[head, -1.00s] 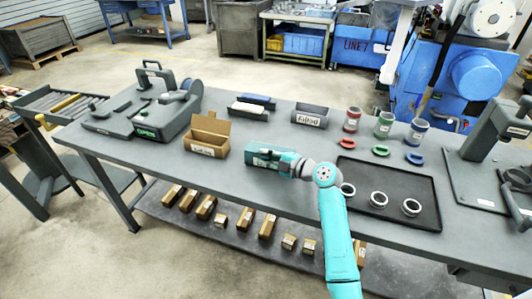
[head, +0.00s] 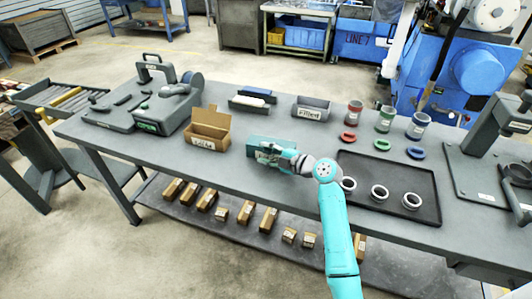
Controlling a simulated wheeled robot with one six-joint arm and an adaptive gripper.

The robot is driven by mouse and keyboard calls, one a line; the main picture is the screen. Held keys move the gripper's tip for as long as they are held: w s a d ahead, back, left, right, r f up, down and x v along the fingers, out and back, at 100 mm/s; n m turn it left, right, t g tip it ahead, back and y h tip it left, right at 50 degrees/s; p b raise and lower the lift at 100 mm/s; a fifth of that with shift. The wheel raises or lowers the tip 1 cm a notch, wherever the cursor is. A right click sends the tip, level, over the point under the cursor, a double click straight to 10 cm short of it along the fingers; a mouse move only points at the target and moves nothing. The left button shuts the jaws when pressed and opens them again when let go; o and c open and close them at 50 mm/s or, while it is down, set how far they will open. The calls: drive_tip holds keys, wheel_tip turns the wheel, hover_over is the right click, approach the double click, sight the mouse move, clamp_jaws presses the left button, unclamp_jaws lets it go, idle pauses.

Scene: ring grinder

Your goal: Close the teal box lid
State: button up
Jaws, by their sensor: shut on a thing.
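The teal box (head: 264,139) sits on the grey workbench, right of the open cardboard box. Its back and top edge show, and its front right part is hidden by my gripper. My gripper (head: 266,155) is at the front of the teal box and is shut on it. The fingers are small in the view, so I cannot tell whether they hold the lid or the wall. I cannot clearly make out how far the lid is open.
An open cardboard box (head: 209,128) stands close on the left. A grey labelled bin (head: 311,108) is behind. A black tray (head: 405,215) with white rings lies on the right, with coloured rings and cups behind it. A grey machine (head: 160,105) stands at the left.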

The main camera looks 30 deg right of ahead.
drive_tip(key=shift+d, duration=0.1)
drive_tip(key=shift+s+d, duration=0.15)
drive_tip(key=shift+s, duration=0.2)
drive_tip(key=v, duration=1.1)
drive_tip(key=shift+r, duration=0.15)
drive_tip(key=shift+s, duration=0.1)
